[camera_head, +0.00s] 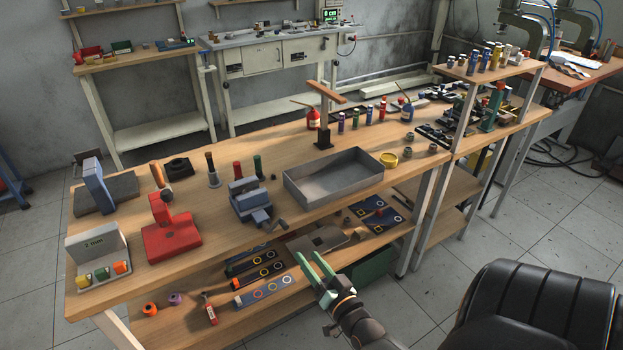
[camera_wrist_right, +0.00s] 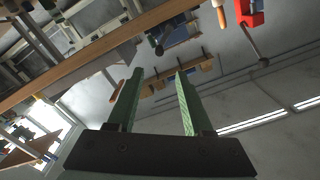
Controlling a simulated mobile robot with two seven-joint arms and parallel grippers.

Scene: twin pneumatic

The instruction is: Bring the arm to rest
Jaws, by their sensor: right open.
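My right gripper (camera_head: 314,269) has green fingers and is at the front of the workbench, in front of its lower shelf. In the right wrist view its two green fingers (camera_wrist_right: 156,88) stand apart with nothing between them. The bench edge (camera_wrist_right: 90,62) runs across the upper left of that view. My left gripper is not in view.
The wooden workbench (camera_head: 240,244) holds a grey metal tray (camera_head: 335,185), a blue-grey vise (camera_head: 250,203), a red press (camera_head: 170,235) and several small bottles. A black chair (camera_head: 540,310) stands at the lower right. Bare tiled floor (camera_head: 490,235) lies right of the bench.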

